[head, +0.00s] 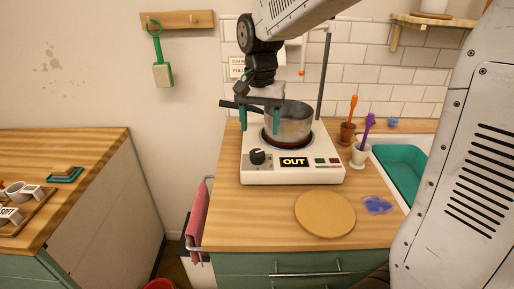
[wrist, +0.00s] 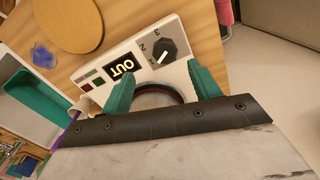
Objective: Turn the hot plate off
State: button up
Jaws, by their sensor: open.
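The white hot plate (head: 255,176) stands on the wooden counter, with a lit display (head: 294,162) reading OUT and a black knob (head: 257,156) at its front left. In the wrist view the knob (wrist: 169,51) has a white pointer mark, apparently near the 1, with 2 and 3 beside it. A grey metal pot (head: 292,124) sits on the burner, whose rim glows red. My gripper (head: 260,121) is open, its teal fingers pointing down, behind and above the knob and beside the pot. The fingers also show apart in the wrist view (wrist: 162,91), with no knob between them.
The pot's dark handle (head: 240,107) sticks out left, near my gripper. A round wooden board (head: 325,214) and a purple-blue item (head: 377,204) lie in front. Cups with orange and purple tools stand right of the hot plate, beside a teal basin (head: 401,170).

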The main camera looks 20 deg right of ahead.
aim_at(257, 152)
jog(key=shift+w+a+f, duration=0.15)
jog(key=shift+w+f, duration=0.15)
jog(key=shift+w, duration=0.1)
jog(key=shift+w+f, duration=0.1)
jog(key=shift+f, duration=0.2)
notch_tip(257, 152, down, 7)
jog(key=shift+f, duration=0.1)
jog(key=shift+c, duration=0.3)
jog(key=c, duration=0.9)
